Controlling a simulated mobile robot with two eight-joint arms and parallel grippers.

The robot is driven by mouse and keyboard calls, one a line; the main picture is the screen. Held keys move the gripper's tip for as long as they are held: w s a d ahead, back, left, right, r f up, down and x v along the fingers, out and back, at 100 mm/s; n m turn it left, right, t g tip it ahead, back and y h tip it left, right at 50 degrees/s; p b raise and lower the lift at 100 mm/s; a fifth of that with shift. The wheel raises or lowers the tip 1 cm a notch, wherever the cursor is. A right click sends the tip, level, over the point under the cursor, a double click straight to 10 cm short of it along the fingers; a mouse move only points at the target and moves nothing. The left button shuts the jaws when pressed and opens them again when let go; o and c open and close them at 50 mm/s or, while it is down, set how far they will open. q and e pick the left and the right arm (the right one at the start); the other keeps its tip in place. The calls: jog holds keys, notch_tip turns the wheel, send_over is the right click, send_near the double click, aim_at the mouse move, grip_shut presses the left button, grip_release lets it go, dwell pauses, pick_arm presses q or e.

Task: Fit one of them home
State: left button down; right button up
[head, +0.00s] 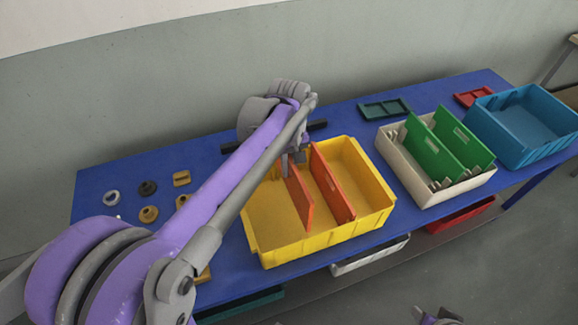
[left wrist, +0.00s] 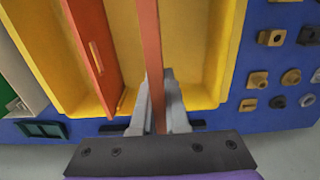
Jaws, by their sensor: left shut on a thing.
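A yellow bin (head: 345,232) stands on the blue bench with two orange dividers at it. My left gripper (head: 292,160) comes down over the bin's back wall and is shut on the left orange divider (head: 301,200). In the left wrist view, the held divider (left wrist: 150,42) runs upright away between the two grey fingers (left wrist: 158,105). The other orange divider (head: 332,187) stands across the bin to the right of it; it also shows in the left wrist view (left wrist: 93,50). The held divider's lower edge and the slots there are hidden.
A cream bin (head: 462,188) with green dividers (head: 440,140) and a blue bin (head: 525,120) stand to the right. Green (head: 385,109) and red (head: 472,97) trays lie behind. Several small brass, dark and grey fittings (head: 149,214) lie left of the yellow bin.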

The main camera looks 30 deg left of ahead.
aim_at(289, 183)
pick_arm(q)
jog(key=shift+f+b, duration=2.05)
jog(key=shift+f, duration=1.2)
jog(key=shift+f+b, duration=2.35)
jog(key=shift+f, duration=1.35)
jog(key=c, duration=0.8)
grip_release()
jog(key=shift+c, duration=0.2)
jog(key=shift+r, duration=0.1)
